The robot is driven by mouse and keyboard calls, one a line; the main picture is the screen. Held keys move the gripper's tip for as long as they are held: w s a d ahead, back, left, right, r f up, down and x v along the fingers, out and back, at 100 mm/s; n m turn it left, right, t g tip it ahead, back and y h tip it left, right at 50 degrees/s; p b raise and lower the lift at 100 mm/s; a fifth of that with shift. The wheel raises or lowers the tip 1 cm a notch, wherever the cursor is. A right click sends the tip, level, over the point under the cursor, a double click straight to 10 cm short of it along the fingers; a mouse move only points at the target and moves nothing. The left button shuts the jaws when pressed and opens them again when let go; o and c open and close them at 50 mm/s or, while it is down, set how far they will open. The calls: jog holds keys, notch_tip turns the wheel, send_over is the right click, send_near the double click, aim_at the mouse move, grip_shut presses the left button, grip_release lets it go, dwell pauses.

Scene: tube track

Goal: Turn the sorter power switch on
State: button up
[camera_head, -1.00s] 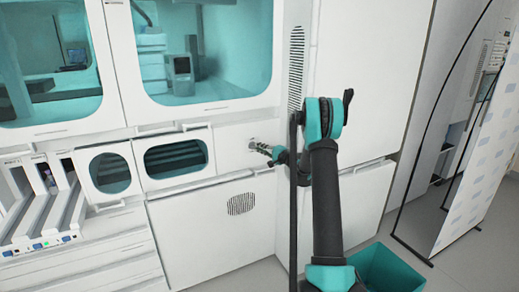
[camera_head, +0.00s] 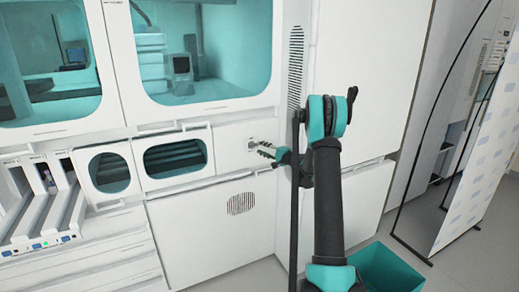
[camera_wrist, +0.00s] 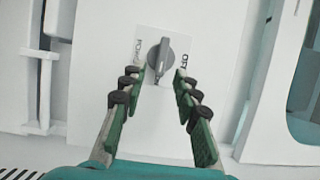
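The sorter power switch (camera_wrist: 161,58) is a grey rotary knob on a white panel in the wrist view. "POWER" is printed to its left and "OFF" to its right in that picture. My gripper (camera_wrist: 160,78) is open, with its green-padded fingers on either side of the knob's lower end and a gap on each side. No contact with the knob shows. In the head view the gripper (camera_head: 264,148) reaches left toward the switch (camera_head: 252,144) on the white panel. The knob's setting is too small to read there.
The white machine has teal windows (camera_head: 205,50) above and a small teal window (camera_head: 175,158) left of the switch. A slotted rack (camera_head: 40,215) stands at the far left. A teal bin (camera_head: 388,270) is on the floor at right.

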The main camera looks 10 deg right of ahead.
jog(key=v, duration=0.9)
jog(key=shift+s+d, duration=0.2)
jog(key=shift+s, duration=0.15)
jog(key=s+a+n+g+h, duration=0.25)
jog(key=s+a, duration=0.35)
jog(key=s, duration=0.3)
jog(key=s+a+n+g+h, duration=0.1)
jog(key=s+a+n+g, duration=0.25)
jog(key=s+a, duration=0.45)
jog(key=s+d+f+n+g+h, duration=0.1)
jog(key=s+d+f+h, duration=0.1)
jog(key=s, duration=0.8)
jog(key=s+d+f+n+g+h, duration=0.1)
jog(key=s+d+f+h, duration=0.2)
jog(key=s, duration=0.7)
jog(key=s+d+f+n+g+h, duration=0.1)
jog(key=s+d+f+n+h, duration=0.1)
jog(key=s, duration=0.8)
jog(key=shift+d+f+h, duration=0.4)
jog(key=shift+f+h, duration=0.25)
jog(key=shift+f, duration=0.3)
